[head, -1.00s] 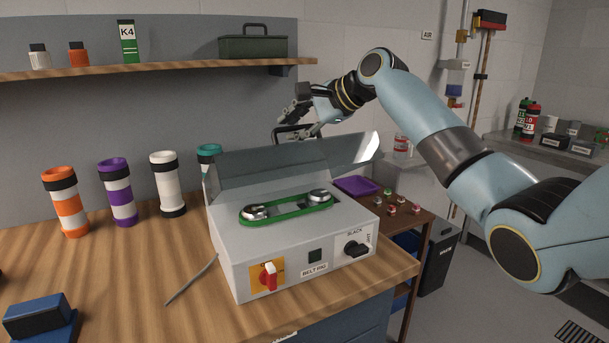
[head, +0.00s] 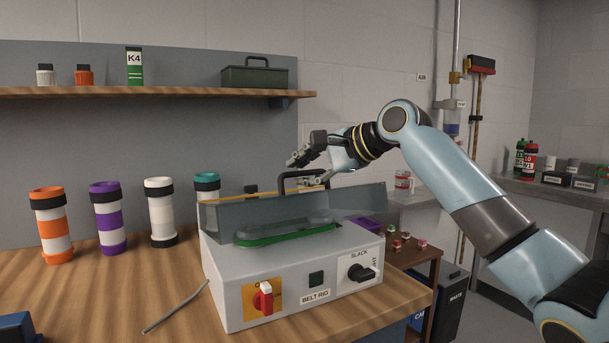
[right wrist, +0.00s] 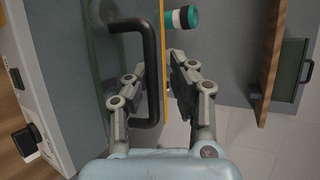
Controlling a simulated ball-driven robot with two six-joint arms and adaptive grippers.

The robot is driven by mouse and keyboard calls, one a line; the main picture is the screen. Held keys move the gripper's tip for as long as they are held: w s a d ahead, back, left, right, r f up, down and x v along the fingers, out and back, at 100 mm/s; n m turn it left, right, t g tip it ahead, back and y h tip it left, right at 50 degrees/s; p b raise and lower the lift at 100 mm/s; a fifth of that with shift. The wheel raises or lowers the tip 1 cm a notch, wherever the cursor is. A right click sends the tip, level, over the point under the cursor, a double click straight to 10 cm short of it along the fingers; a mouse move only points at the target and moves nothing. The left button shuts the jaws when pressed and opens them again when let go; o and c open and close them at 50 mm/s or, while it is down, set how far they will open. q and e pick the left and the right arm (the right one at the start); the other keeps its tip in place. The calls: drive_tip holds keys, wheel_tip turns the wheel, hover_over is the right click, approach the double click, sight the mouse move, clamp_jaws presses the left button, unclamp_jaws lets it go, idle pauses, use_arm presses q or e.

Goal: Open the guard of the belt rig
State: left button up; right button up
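The belt rig (head: 300,277) is a pale box on the wooden bench, with a green belt (head: 285,236) on top. Its grey see-through guard (head: 345,206) stands tilted up above the top, and part of the belt shows through it. The guard's black bar handle (head: 300,172) is at its upper edge. My right gripper (head: 305,168) is at this handle. In the right wrist view, the handle (right wrist: 152,70) lies between the spread fingers (right wrist: 153,88), with gaps visible on both sides. My left gripper is not in view.
The rig's front carries a red switch (head: 264,298) and a black knob (head: 362,272). Banded tubes, including an orange one (head: 52,225) and a white one (head: 161,212), stand left of the rig. A thin rod (head: 176,308) lies on the bench at front left.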

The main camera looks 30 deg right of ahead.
drive_tip(key=shift+r, duration=0.1)
drive_tip(key=shift+s+d+r+p, duration=0.3)
drive_tip(key=shift+s+p, duration=0.15)
drive_tip(key=shift+p, duration=0.2)
drive_tip(key=p+v, duration=1)
drive_tip(key=v, duration=0.1)
drive_tip(key=shift+s+f, duration=0.25)
drive_tip(key=shift+p, duration=0.75)
drive_tip(key=shift+f, duration=0.1)
